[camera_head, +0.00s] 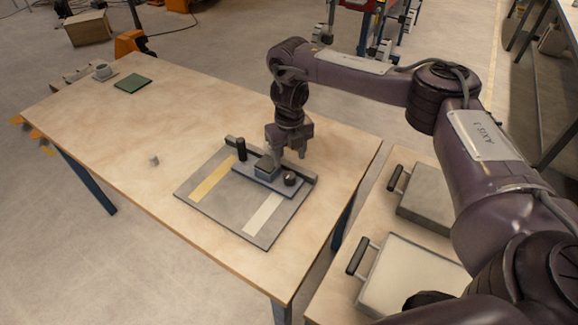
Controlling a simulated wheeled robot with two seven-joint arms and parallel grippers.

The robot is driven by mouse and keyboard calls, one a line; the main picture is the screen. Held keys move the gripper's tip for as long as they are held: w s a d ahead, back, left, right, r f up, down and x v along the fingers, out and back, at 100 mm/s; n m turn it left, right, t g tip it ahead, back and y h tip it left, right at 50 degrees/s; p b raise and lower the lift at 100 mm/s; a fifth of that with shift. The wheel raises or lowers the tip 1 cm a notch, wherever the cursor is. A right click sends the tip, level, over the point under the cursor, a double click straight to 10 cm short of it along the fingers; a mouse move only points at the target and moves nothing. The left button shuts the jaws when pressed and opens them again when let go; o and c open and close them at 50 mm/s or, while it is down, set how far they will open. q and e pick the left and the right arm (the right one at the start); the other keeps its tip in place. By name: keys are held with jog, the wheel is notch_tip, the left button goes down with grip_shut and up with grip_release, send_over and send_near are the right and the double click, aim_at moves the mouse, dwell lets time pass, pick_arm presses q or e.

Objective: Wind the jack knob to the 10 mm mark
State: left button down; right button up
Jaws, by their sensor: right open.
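A flat grey plate (225,205) with a yellow strip and a white strip lies on the wooden table. On it sits a raised blue-grey block (267,169) on a longer base. A round black knob (290,179) is at the right end of that base, and a black upright cylinder (241,149) stands at its left end. I cannot tell for certain which is the jack knob, and no 10 mm mark is legible. My right gripper (287,150) points down, open, above and just behind the block, near the round knob. My left gripper is not in view.
A small grey cylinder (154,160) stands left of the plate. A green pad (132,83) and a cup (103,72) are at the table's far left. Two handled cases (412,275) lie on the surface at right. The left middle of the table is mostly clear.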

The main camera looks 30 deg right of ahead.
aim_at(289, 175)
jog(key=f, duration=0.2)
jog(key=shift+s+a+f+b, duration=0.1)
jog(key=shift+s+f+b, duration=0.15)
jog(key=shift+f+b, duration=0.15)
notch_tip(289, 175, down, 3)
jog(key=shift+w+r+b, duration=0.1)
jog(key=shift+b, duration=0.25)
jog(key=shift+w+f, duration=0.1)
jog(key=shift+f, duration=0.85)
jog(key=c, duration=1)
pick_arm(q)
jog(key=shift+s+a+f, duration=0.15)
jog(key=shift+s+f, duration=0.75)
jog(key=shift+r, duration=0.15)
pick_arm(e)
jog(key=shift+m, duration=0.3)
